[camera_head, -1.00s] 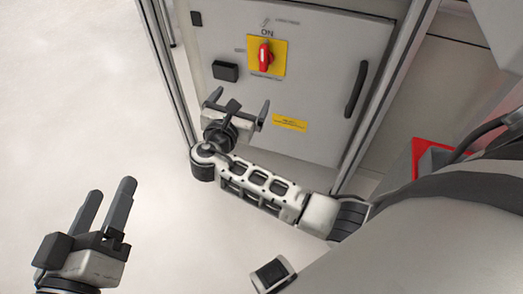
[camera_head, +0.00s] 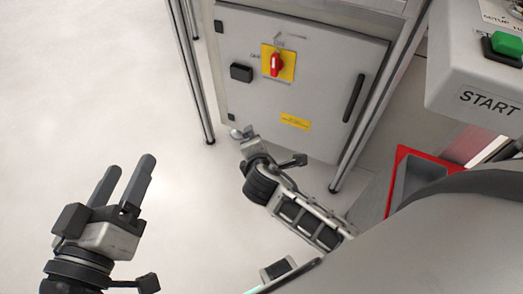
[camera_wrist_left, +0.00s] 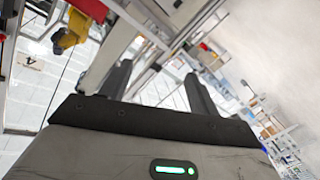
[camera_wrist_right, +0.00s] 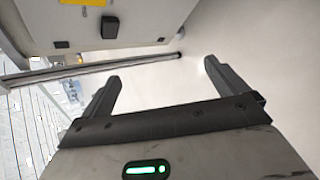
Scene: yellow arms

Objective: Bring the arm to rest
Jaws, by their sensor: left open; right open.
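My left gripper (camera_head: 131,164) is at the lower left in the head view, over bare floor. Its two dark fingers are apart with nothing between them; the left wrist view (camera_wrist_left: 157,76) shows this too. My right arm reaches from the lower right to below the grey cabinet (camera_head: 330,110). My right gripper is seen poorly in the head view, but the right wrist view (camera_wrist_right: 161,70) shows its fingers spread and empty, over pale floor. It is apart from the red rotary switch (camera_head: 276,65), whose handle stands upright on a yellow plate.
The cabinet has a black handle (camera_head: 354,98) and metal frame posts (camera_head: 192,75). At the right are a panel with a green START button (camera_head: 507,44) and a red-edged tray (camera_head: 402,158). The floor (camera_head: 90,80) at the left is clear.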

